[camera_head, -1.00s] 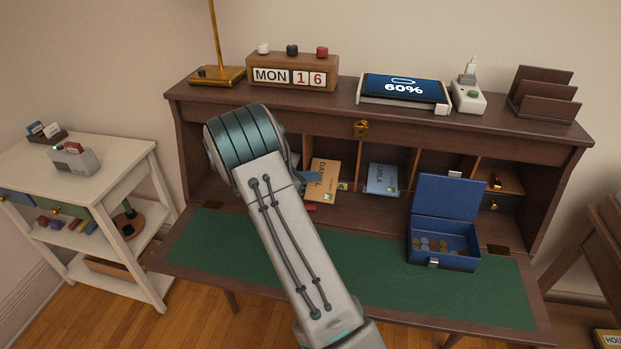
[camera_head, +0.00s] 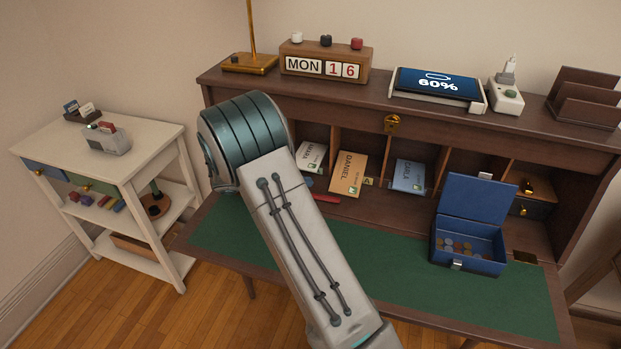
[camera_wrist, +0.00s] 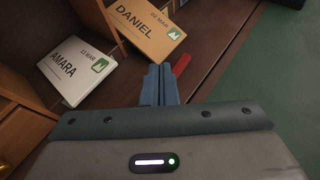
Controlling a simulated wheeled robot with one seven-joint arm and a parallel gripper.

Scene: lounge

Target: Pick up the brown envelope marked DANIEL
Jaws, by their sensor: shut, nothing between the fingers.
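The brown envelope marked DANIEL (camera_head: 348,174) leans in a pigeonhole of the desk, between a white envelope and a blue one marked CARLA. It also shows in the wrist view (camera_wrist: 150,32), at the top, its name and a green stamp readable. My gripper (camera_wrist: 159,72) is shut and empty in the wrist view. Its blue fingertips point toward the pigeonholes, just below the brown envelope in the picture and apparently apart from it.
A white envelope marked AMARA (camera_wrist: 76,65) stands in the pigeonhole to the left. The blue envelope marked CARLA (camera_head: 409,175) is to the right. A red object (camera_wrist: 181,65) lies beside my fingertips. An open blue cash box (camera_head: 468,243) stands on the green desk top (camera_head: 400,290).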

